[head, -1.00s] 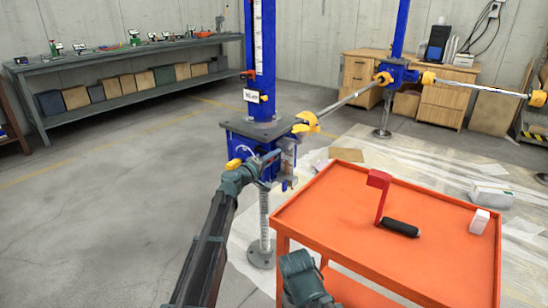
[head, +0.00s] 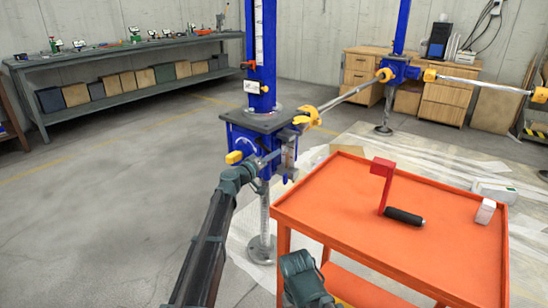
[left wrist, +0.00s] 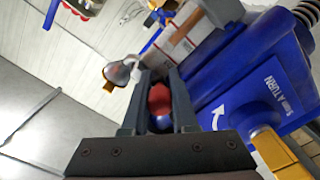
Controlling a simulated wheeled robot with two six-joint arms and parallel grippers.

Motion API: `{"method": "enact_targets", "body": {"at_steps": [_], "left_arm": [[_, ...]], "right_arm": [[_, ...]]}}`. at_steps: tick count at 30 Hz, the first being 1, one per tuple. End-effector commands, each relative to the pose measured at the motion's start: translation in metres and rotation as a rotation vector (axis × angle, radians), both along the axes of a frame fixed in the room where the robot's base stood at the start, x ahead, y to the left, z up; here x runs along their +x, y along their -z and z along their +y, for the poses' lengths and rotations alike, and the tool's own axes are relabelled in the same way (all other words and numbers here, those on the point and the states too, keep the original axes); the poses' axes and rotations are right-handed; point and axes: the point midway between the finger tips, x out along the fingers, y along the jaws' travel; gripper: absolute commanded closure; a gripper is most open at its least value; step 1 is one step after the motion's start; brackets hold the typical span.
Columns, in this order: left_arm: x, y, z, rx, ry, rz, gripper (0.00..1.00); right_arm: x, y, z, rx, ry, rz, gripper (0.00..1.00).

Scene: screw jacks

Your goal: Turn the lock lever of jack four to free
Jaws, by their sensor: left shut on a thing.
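The jack is a blue post with a blue gearbox (head: 242,143) under a dark plate; it also fills the right of the left wrist view (left wrist: 245,85). My left gripper (head: 270,160) is at the gearbox's front right side. In the left wrist view the left gripper (left wrist: 158,105) has its fingers closed around a small red-ended part, which looks like the lock lever (left wrist: 159,98); the fingers hide most of it. A yellow part (head: 234,157) sticks out at the gearbox's left. The label on the post is too small to read.
An orange cart (head: 345,205) stands close on the right, with a red crank with a black grip (head: 403,216) and a white box (head: 485,211). A silver shaft (head: 348,97) runs to a second blue jack (head: 399,72). The floor on the left is clear.

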Motion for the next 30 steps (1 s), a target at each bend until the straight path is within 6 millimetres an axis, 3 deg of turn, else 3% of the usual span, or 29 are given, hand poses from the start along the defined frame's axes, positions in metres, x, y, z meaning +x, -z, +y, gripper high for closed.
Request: {"method": "enact_targets", "body": {"at_steps": [12,27,28,30], "left_arm": [[0.0048,0.0121,0.0059,0.131,-0.001,-0.096,1.00],[0.0050,0.0124,0.0064,0.143,0.000,-0.106,1.00],[0.0050,0.0124,0.0064,0.143,0.000,-0.106,0.68],[0.0050,0.0125,0.0064,0.143,0.000,-0.106,0.56]], "right_arm": [[0.0000,0.0123,0.0005,0.002,-0.003,0.000,0.27],[0.0000,0.0126,0.0004,0.002,-0.003,0.000,0.27],[0.0000,0.0126,0.0004,0.002,-0.003,0.000,0.27],[0.0000,0.0126,0.0004,0.002,-0.003,0.000,0.27]]}}
